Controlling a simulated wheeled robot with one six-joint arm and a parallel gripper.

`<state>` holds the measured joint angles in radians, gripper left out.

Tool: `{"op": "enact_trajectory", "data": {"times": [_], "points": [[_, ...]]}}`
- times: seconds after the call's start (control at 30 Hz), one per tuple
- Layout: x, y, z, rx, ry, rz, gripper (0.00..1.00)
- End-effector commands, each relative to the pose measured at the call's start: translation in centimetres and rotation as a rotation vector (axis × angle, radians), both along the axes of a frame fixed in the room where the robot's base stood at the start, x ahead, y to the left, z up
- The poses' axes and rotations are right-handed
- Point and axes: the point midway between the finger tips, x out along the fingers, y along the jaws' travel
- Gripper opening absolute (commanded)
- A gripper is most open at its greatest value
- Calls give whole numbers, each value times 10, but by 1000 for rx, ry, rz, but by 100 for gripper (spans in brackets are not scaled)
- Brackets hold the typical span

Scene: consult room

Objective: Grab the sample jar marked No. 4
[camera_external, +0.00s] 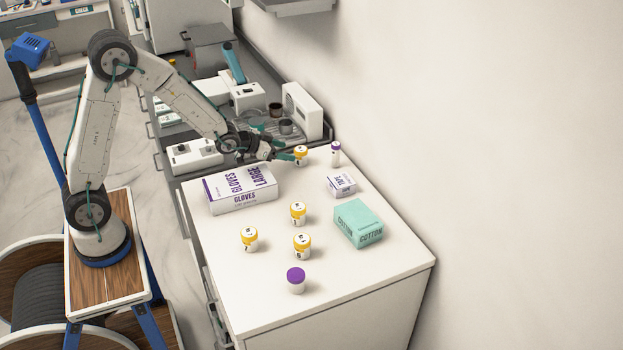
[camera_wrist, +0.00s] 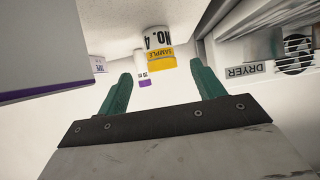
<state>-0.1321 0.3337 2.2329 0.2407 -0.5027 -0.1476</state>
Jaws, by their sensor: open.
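The sample jar marked No. 4 (camera_wrist: 158,62) is white and yellow and shows upside down in the wrist view. It lies ahead of my gripper (camera_wrist: 162,80), roughly centred between the two green fingers. The fingers are open with nothing between them. In the external view, the yellow-capped jar (camera_external: 300,156) stands upright near the far end of the white counter (camera_external: 225,290). My gripper (camera_external: 281,156) is just left of it, fingers pointing at it. I cannot tell whether a fingertip touches it.
A purple-capped vial (camera_external: 335,154) stands right of the jar, near a tape box (camera_external: 341,186). A gloves box (camera_external: 240,190) lies nearer. Several other yellow-capped jars (camera_external: 298,213), a cotton box (camera_external: 358,223) and a purple-capped jar (camera_external: 296,281) stand towards the front. The dryer (camera_wrist: 243,71) is close on the right.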

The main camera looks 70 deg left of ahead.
Motion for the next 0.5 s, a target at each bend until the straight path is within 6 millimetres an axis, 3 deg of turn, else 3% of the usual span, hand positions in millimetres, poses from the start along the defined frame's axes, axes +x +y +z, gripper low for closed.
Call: {"op": "enact_trajectory", "data": {"times": [0.5], "points": [[56,1,-34,-1,-1,0,68]]}}
